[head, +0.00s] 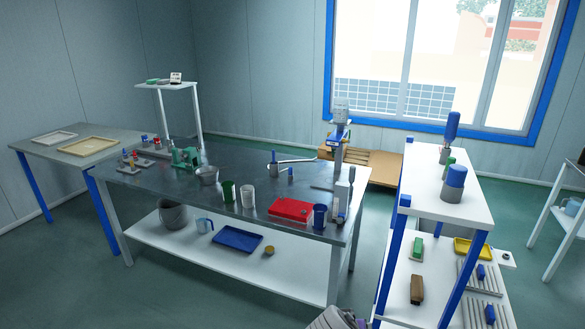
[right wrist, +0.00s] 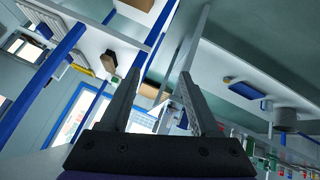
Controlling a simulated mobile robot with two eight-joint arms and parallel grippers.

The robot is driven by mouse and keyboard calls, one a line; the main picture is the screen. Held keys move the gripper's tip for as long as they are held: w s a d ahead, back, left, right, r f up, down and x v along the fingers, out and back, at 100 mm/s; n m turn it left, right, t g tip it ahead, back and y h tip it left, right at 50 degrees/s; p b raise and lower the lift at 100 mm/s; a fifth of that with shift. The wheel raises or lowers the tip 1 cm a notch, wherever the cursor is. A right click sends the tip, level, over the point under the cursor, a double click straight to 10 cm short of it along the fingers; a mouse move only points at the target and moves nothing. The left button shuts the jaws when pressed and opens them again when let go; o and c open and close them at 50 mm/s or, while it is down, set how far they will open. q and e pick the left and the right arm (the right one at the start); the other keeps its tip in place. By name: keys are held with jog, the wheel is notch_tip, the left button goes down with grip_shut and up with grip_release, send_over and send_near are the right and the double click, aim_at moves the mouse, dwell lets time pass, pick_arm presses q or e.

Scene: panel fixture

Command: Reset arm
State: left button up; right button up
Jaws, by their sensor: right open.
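My right gripper (right wrist: 160,73) shows in the right wrist view with its two dark fingers apart and nothing between them. That view is strongly tilted, and the gripper appears in free space, touching nothing that I can see. In the head view, a grey rounded shape at the bottom edge looks like part of my own arm; its fingers cannot be made out there. My left gripper is in neither view.
A dark-topped workbench (head: 262,195) holds a red case (head: 291,209), cups and a press-like device (head: 340,135). A white shelf unit (head: 430,192) with blue posts stands to the right. A side table (head: 50,145) stands at far left. Green floor shows between the bench and shelf.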

jog(key=s+d+y+p, duration=0.1)
jog(key=s+y+p, duration=0.1)
jog(key=s, duration=0.8)
jog(key=s+d+n+g+y+p, duration=0.1)
jog(key=s+d+y+p, duration=0.1)
jog(key=s, duration=0.8)
jog(key=shift+y, duration=0.3)
